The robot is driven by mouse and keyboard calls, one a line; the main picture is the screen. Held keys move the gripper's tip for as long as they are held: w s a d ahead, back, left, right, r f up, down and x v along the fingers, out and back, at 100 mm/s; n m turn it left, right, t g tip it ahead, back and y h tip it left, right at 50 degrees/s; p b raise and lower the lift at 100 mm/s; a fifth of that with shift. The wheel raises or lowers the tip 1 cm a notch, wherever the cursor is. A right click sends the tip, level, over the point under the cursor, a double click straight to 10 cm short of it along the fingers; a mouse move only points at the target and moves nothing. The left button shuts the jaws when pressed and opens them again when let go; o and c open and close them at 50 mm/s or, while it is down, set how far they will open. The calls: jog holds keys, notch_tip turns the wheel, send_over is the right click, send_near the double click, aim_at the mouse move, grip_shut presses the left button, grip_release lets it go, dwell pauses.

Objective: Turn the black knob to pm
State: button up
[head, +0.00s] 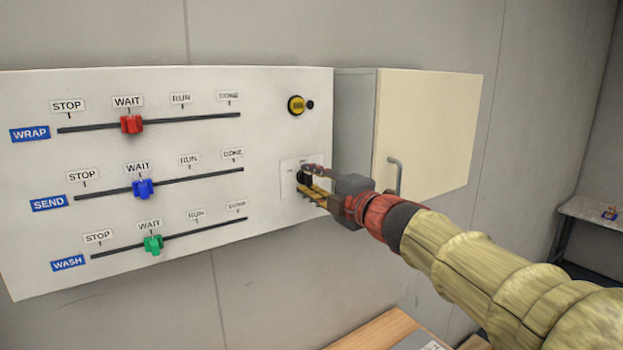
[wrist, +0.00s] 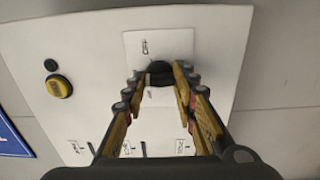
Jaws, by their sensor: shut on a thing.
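The black knob (head: 302,177) sits on a small white plate (head: 288,180) at the right side of the white panel. In the wrist view the knob (wrist: 160,72) lies between my fingertips, and the plate (wrist: 150,45) shows around it. My gripper (head: 312,184) reaches in from the right and is shut on the knob. The wrist view shows both fingers (wrist: 160,85) against its sides. A small label shows on the plate, but its letters are too small to read. The fingers partly hide the knob, so I cannot tell which mark it points to.
The panel (head: 260,90) carries red (head: 131,124), blue (head: 143,188) and green (head: 153,244) sliders, each near WAIT. A yellow button (head: 296,105) is above the knob. A cream cabinet door (head: 430,125) with a grey handle (head: 394,175) stands close by my gripper on the right.

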jog(key=shift+f, duration=0.2)
jog(key=o, duration=1.2)
jog(key=shift+r, duration=0.1)
jog(key=shift+c, duration=0.2)
jog(key=v, duration=1.2)
jog(key=shift+w+d, duration=0.1)
